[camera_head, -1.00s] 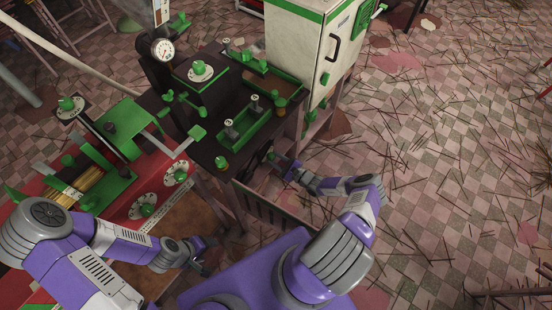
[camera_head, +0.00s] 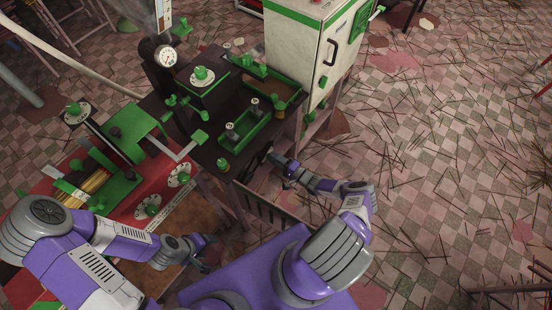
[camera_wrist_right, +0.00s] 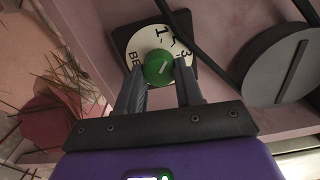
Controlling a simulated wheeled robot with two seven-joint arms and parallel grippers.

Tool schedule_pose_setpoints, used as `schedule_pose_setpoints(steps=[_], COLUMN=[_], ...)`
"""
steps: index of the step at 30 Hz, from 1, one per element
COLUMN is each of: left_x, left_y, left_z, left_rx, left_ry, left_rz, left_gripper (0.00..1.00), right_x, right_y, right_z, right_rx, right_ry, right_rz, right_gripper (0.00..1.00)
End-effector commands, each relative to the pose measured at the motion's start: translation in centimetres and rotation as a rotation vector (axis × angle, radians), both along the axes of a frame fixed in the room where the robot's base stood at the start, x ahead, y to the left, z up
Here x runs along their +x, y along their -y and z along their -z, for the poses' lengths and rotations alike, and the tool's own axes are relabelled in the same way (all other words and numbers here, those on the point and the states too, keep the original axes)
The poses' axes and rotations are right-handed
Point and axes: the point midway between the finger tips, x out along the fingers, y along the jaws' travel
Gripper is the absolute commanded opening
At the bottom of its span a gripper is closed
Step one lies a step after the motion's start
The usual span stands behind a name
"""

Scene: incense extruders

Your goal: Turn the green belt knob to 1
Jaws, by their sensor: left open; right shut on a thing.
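The green belt knob (camera_wrist_right: 158,66) sits on a white dial (camera_wrist_right: 141,42) on a black square plate in the right wrist view. The dial shows "1", a "3" and the letters "BE"; the rest is covered. My right gripper (camera_wrist_right: 160,82) is shut on the knob, one finger on each side. In the head view my right gripper (camera_head: 278,162) is at the front of the black machine. My left gripper (camera_head: 206,249) is open and empty, low beside the red machine.
The black machine (camera_head: 212,128) carries green trays and a gauge (camera_head: 167,56). A white cabinet (camera_head: 305,52) stands behind it at right. The red machine (camera_head: 125,205) at left has other green knobs on white dials. A dark round disc (camera_wrist_right: 285,68) is right of the knob.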

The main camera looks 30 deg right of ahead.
Motion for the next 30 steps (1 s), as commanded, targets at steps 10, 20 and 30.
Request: schedule_pose_setpoints(steps=[10,20,30], left_x=[0.0,0.0,0.0], left_y=[0.0,0.0,0.0], left_z=[-0.75,-0.95,-0.96], left_rx=[0.0,0.0,0.0], left_ry=[0.0,0.0,0.0], left_rz=[0.0,0.0,0.0], left_gripper=[0.66,0.66,0.66], right_x=[-0.03,-0.02,-0.03], right_y=[0.02,0.02,0.03], right_z=[-0.12,-0.14,-0.12], right_rx=[-0.22,-0.31,-0.322], right_ry=[0.091,0.129,0.132], right_rz=[0.001,0.0,0.0], right_gripper=[0.05,0.05,0.05])
